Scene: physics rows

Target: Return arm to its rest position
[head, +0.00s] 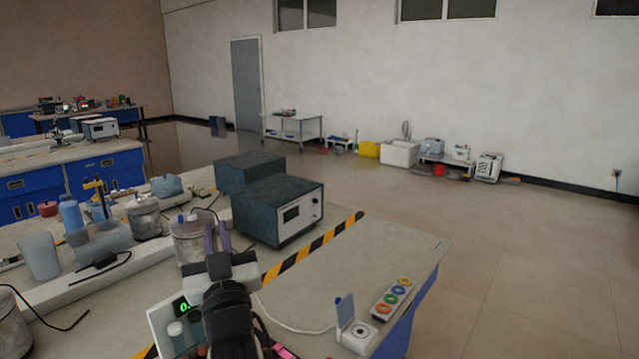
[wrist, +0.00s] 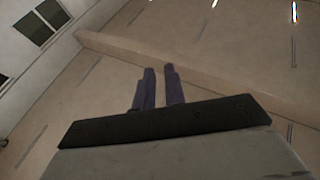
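My gripper (head: 216,229) shows at the lower middle of the head view, raised over the near bench (head: 395,245) with its fingers pointing up. In the wrist view my gripper (wrist: 160,70) has two purple fingers side by side, with a narrow gap between them. Nothing is held in the gap. The wrist view past the fingers shows only walls, windows and ceiling. My arm hides part of the bench and some things behind it.
A dark instrument box (head: 280,211) stands behind my gripper, with metal containers (head: 188,240) and a blue bottle (head: 70,214) to the left. A white device (head: 355,334) and a panel of coloured rings (head: 393,297) lie front right. The bench's right part is mostly clear.

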